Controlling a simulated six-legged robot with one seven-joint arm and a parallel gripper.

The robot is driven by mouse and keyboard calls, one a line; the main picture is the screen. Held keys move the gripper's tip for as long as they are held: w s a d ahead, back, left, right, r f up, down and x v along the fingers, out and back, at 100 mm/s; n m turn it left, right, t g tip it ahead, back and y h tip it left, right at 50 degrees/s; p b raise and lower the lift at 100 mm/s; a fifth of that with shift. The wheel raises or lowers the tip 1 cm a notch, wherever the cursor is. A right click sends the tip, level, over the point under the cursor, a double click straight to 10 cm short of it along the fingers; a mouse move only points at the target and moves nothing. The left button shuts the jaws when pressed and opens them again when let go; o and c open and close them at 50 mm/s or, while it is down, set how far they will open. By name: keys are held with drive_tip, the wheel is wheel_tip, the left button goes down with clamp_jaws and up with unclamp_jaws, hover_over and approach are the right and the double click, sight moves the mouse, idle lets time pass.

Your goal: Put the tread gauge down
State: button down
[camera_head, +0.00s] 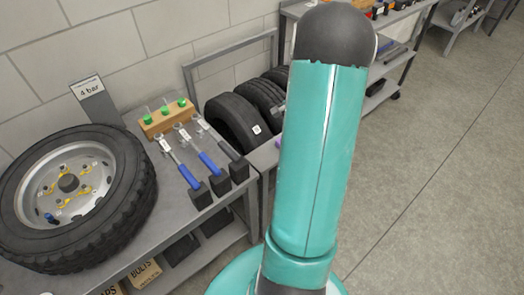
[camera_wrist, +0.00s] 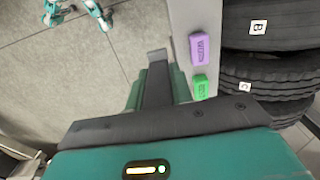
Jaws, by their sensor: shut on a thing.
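My gripper (camera_wrist: 157,58) reaches up the middle of the wrist view as a dark grey finger. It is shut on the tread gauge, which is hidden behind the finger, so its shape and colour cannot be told. To the right of the finger, a purple block (camera_wrist: 199,48) and a green block (camera_wrist: 200,87) lie apart on a narrow grey ledge (camera_wrist: 190,15). Each bears a dark marking. In the head view my teal arm hides the gripper and most of this ledge.
Black tyres tagged B (camera_wrist: 258,27) and C (camera_wrist: 245,87) stand beside the ledge. The workbench (camera_head: 188,210) holds a wheel (camera_head: 130,205), blue-handled wrenches (camera_head: 208,161) and a wooden block (camera_head: 153,127) with green-topped pieces. Open floor (camera_head: 445,190) lies to the right.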

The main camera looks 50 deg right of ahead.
drive_tip(key=w+a+f, duration=0.4)
drive_tip(key=w+f, duration=0.1)
drive_tip(key=w+a+f, duration=0.2)
drive_tip(key=shift+w+f, duration=0.25)
drive_tip(key=shift+w, duration=0.15)
drive_tip(key=shift+w+f, duration=0.15)
drive_tip(key=shift+f, duration=0.1)
drive_tip(key=shift+w+a+f, duration=0.15)
drive_tip(key=shift+f, duration=0.75)
drive_tip(key=shift+w+a+f, duration=0.1)
drive_tip(key=shift+f, duration=0.8)
drive_tip(key=shift+f, duration=0.2)
drive_tip(key=c, duration=1.2)
unclamp_jaws()
drive_tip(key=shift+c, duration=0.2)
drive_tip(key=shift+r, duration=0.1)
